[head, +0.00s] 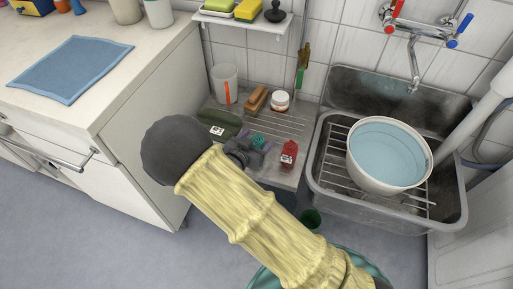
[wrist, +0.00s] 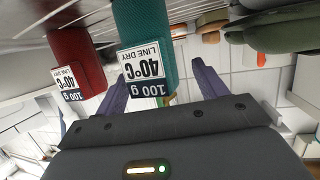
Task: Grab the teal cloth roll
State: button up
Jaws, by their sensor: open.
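The teal cloth roll (head: 259,140) lies on the ribbed drainboard and is partly hidden by my gripper (head: 255,143) in the head view. In the wrist view the teal roll (wrist: 143,28) shows a white label reading 100 g, 40°C, line dry. My gripper (wrist: 160,72) is open, its two purple fingers apart. The labelled end of the roll appears between the fingers, closer to the left one. I cannot tell whether either finger touches it.
A red roll (head: 289,153) and a dark green roll (head: 219,123) lie to either side. A brush (head: 256,99), a jar (head: 279,101) and a clear cup (head: 225,83) stand behind. The sink (head: 449,208) with a white basin (head: 360,170) is to the right.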

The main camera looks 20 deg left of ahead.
dwell(0.3)
jog(key=c, duration=1.1)
jog(key=shift+r, duration=0.15)
notch_tip(320, 180, up, 10)
jog(key=p, duration=0.2)
jog(key=shift+p, duration=0.4)
